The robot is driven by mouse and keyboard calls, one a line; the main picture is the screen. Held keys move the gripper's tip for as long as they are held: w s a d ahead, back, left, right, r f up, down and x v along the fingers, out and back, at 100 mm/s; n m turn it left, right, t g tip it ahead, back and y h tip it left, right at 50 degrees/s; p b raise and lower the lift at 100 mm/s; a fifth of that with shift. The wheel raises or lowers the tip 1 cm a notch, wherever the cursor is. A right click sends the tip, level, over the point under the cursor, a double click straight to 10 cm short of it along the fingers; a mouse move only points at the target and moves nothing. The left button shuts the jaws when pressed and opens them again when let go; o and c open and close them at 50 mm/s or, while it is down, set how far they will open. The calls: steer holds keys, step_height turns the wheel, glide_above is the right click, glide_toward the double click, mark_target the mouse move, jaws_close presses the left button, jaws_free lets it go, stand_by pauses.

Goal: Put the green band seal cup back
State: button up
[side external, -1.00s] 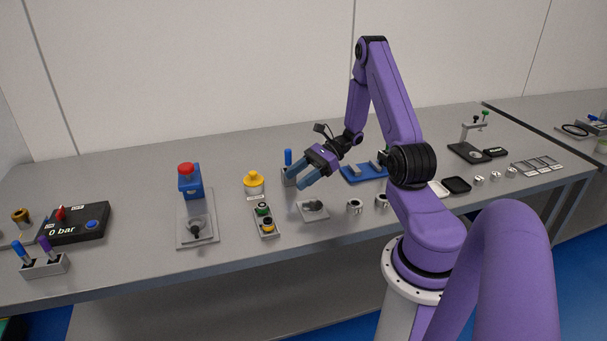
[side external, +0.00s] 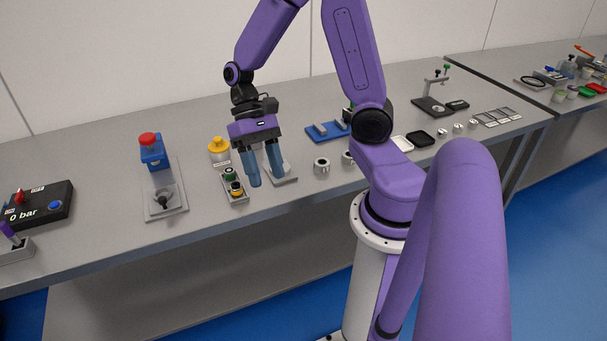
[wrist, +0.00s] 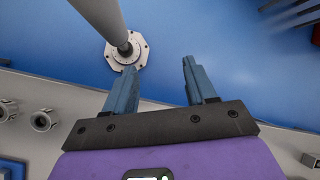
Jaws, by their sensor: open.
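The cup with a green band (side external: 230,174) looks small and dark, and it sits in the rear place of a narrow grey holder (side external: 241,202). A similar cup with a yellow band (side external: 236,189) sits in front of it. My gripper (side external: 264,181) is open in the side view, with its blue fingers pointing down just right of the holder. It appears above the holder, though its exact height is hard to judge. The wrist view also shows my gripper (wrist: 158,80) open, with nothing between its fingers. Neither banded cup shows in the wrist view.
A grey plate (side external: 287,180) lies partly hidden behind my fingers. A yellow-topped pot (side external: 219,147) stands behind the holder, and a red-knobbed blue press (side external: 153,155) stands to its left. Metal cups (side external: 321,166) stand to the right, near the table's front edge.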

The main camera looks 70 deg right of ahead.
steer(key=s+a+r+n+t+h, duration=0.2)
steer(key=s+n, duration=0.3)
steer(key=n, duration=0.3)
steer(key=s+a+r+n+t+h, duration=0.2)
steer(key=s+n, duration=0.3)
steer(key=n, duration=0.3)
steer(key=shift+a+r+t, duration=0.25)
steer(key=shift+r+t, duration=0.05)
steer(key=shift+t, duration=0.4)
